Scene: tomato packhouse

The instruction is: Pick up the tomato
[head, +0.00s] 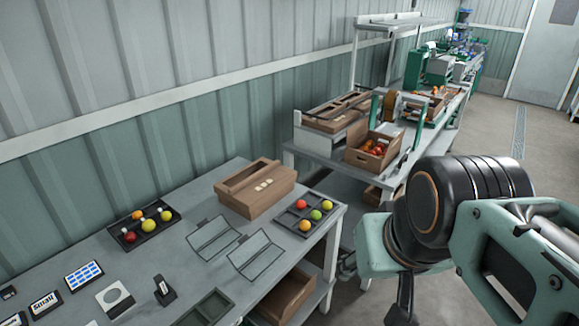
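Several tomatoes of different colours show in the head view. The right sorting tray (283,221) holds a red tomato (301,204), a green tomato (316,215), an orange tomato (305,225) and a yellow one (327,205). The left dark tray (148,236) holds a red tomato (130,237), yellow ones (148,225) and an orange one (137,214). A wooden crate (360,157) on the farther bench holds more red tomatoes (373,147). My gripper (402,306) shows only as a dark part below my wrist, right of the near bench; its fingers are not clear.
The near grey bench (125,285) also bears a wooden box (256,189), two flat outlined panels (212,238), a small dark stand (164,291) and a blue-screened device (84,275). A farther bench (325,158) carries equipment. Open floor (515,190) lies at the right.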

